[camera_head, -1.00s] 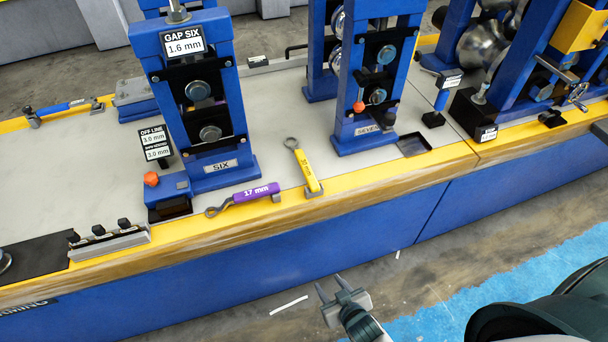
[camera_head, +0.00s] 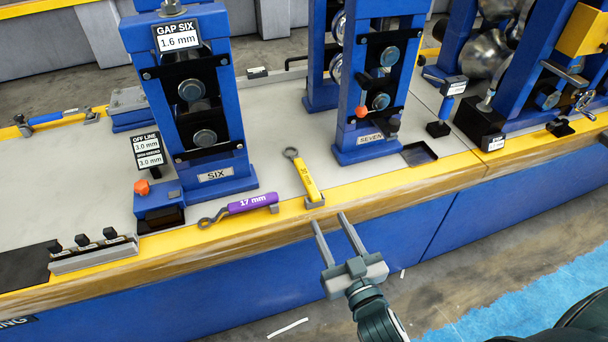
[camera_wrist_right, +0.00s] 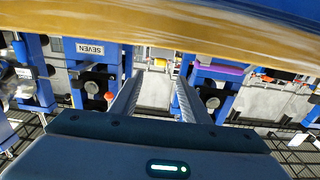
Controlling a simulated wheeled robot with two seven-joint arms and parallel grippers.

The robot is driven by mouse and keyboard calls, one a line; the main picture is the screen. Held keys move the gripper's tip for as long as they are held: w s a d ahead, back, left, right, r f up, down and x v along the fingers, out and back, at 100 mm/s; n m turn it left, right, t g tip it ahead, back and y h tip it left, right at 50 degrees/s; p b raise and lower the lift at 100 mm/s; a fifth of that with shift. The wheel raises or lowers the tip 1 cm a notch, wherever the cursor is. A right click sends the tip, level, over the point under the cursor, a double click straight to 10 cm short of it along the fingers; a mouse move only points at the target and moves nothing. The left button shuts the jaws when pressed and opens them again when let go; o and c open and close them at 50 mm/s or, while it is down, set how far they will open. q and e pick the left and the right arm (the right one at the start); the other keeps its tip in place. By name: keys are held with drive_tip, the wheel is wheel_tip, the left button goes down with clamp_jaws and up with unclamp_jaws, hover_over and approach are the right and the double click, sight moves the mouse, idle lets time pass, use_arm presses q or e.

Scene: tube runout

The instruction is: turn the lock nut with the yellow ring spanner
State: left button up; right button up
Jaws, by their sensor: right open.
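The yellow ring spanner (camera_head: 306,178) lies on the bench near its front edge, its grey ring end pointing away and its handle end by a small grey block. My right gripper (camera_head: 328,218) is open and empty in front of the bench edge, its two fingers pointing toward the bench just below the yellow spanner's handle. It is apart from the spanner. In the right wrist view the open fingers (camera_wrist_right: 158,80) show with nothing between them. I cannot pick out the lock nut for certain. My left gripper is not in view.
A purple 17 mm spanner (camera_head: 252,202) lies left of the yellow one. Blue stand SIX (camera_head: 228,184) and blue stand SEVEN (camera_head: 352,155) rise behind on either side. A black-topped rack (camera_head: 95,255) sits at the front left. Bare bench (camera_head: 270,130) lies between the stands.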

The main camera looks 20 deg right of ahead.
sight(317, 199)
drive_tip(key=w, duration=0.6)
drive_tip(key=w+p, duration=0.1)
drive_tip(key=w, duration=0.5)
drive_tip(key=shift+a, duration=0.2)
drive_tip(key=shift+w, duration=0.1)
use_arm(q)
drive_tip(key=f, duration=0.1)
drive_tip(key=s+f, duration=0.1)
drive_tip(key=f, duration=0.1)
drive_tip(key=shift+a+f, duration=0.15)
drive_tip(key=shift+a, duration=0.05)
